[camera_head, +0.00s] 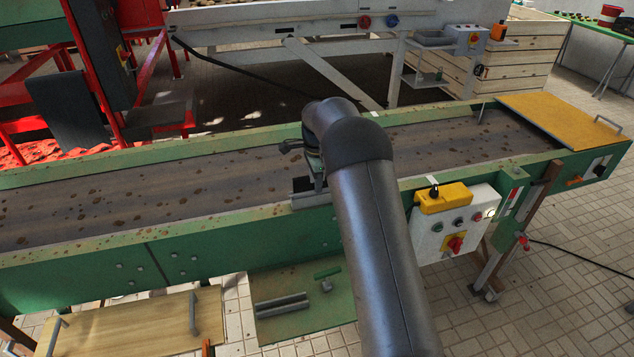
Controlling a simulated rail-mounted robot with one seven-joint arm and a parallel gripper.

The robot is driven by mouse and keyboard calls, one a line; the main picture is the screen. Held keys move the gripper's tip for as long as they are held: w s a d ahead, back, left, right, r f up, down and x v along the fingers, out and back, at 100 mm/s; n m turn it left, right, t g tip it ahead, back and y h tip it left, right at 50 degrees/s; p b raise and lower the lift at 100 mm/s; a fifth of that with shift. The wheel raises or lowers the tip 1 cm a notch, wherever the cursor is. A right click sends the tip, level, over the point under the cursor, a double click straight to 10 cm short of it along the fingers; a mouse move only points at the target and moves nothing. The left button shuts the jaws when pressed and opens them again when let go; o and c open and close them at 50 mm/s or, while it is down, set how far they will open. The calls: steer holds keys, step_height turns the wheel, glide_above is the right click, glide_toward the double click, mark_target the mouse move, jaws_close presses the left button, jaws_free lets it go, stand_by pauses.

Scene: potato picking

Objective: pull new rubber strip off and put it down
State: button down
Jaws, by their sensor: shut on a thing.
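My arm runs up from the bottom right of centre, bends over the conveyor belt and hides what lies beneath it. No rubber strip can be made out there. On a green shelf (300,332) below the conveyor lie long grey bars or strips (282,305), a short green piece (328,273) and a small grey part (326,286).
The soil-spotted belt (150,195) runs between green side walls. A control box (452,225) with a yellow block (443,197) sits right of the arm. A yellow cover (560,120) lies over the belt's right end. A wooden board with handles (130,325) is at lower left.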

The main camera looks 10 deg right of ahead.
steer(key=shift+r+p, duration=1.45)
steer(key=shift+r, duration=1.05)
steer(key=shift+r, duration=0.1)
steer(key=shift+r+p, duration=1)
steer(key=shift+r, duration=0.4)
steer(key=shift+r, duration=0.1)
steer(key=shift+r, duration=1.4)
steer(key=shift+r, duration=1.5)
steer(key=shift+r, duration=0.1)
